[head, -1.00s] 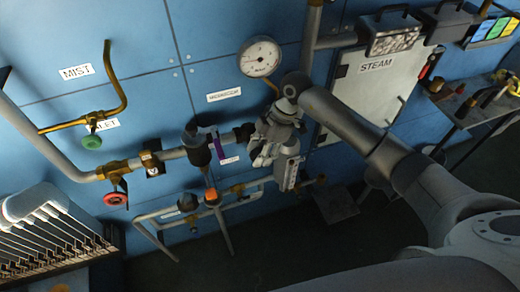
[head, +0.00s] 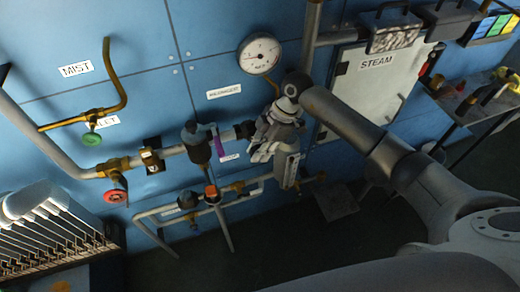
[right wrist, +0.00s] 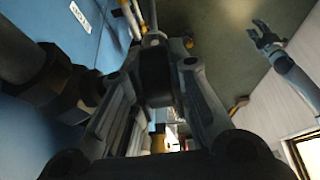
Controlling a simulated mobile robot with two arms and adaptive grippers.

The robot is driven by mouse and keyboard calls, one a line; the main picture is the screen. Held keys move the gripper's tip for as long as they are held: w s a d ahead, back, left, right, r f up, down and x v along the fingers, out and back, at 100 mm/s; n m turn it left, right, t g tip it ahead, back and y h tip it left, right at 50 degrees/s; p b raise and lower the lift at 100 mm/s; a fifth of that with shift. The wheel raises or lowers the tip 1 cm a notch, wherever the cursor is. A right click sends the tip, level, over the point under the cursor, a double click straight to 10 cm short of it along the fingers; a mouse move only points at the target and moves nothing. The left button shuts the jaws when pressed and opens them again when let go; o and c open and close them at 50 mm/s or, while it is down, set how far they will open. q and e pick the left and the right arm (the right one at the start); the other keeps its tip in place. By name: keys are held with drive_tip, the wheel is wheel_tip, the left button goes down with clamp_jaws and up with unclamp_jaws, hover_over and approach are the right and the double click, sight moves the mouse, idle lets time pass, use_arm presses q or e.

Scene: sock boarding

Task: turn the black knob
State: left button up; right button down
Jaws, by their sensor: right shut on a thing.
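My right gripper (head: 262,152) is at the pipework on the blue wall, below the round gauge (head: 260,54). In the right wrist view its fingers (right wrist: 158,92) close on the black knob (right wrist: 157,75), a dark block between the fingertips. In the head view the gripper hides the knob. My left gripper (right wrist: 265,36) shows in the right wrist view at the upper right, away from the pipes, its fingers apart and empty.
A red handwheel (head: 115,197), a green knob (head: 92,139) and an orange-topped valve (head: 211,193) sit on the pipes to the left. The steam cabinet (head: 370,85) is right of my gripper. A rack of boards (head: 50,235) stands at the lower left.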

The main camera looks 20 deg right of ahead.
drive_tip(key=y+b, duration=0.1)
drive_tip(key=y, duration=0.2)
drive_tip(key=shift+d+f+b, duration=0.2)
drive_tip(key=shift+f+b, duration=0.05)
drive_tip(key=shift+b, duration=0.1)
drive_tip(key=y+b, duration=0.2)
drive_tip(key=y, duration=0.1)
drive_tip(key=shift+f, duration=0.15)
drive_tip(key=y+b, duration=0.6)
drive_tip(key=b, duration=0.1)
drive_tip(key=y+b, duration=0.2)
drive_tip(key=b, duration=0.1)
drive_tip(key=shift+d+f+y, duration=0.1)
drive_tip(key=shift+f+y, duration=0.3)
drive_tip(key=shift+r+g+y+b, duration=0.1)
drive_tip(key=shift+g+y+b, duration=0.2)
drive_tip(key=shift+y+b, duration=0.65)
drive_tip(key=shift+r+b, duration=0.15)
drive_tip(key=shift+b, duration=0.45)
drive_tip(key=shift+y, duration=0.25)
drive_tip(key=c, duration=1.4)
unclamp_jaws()
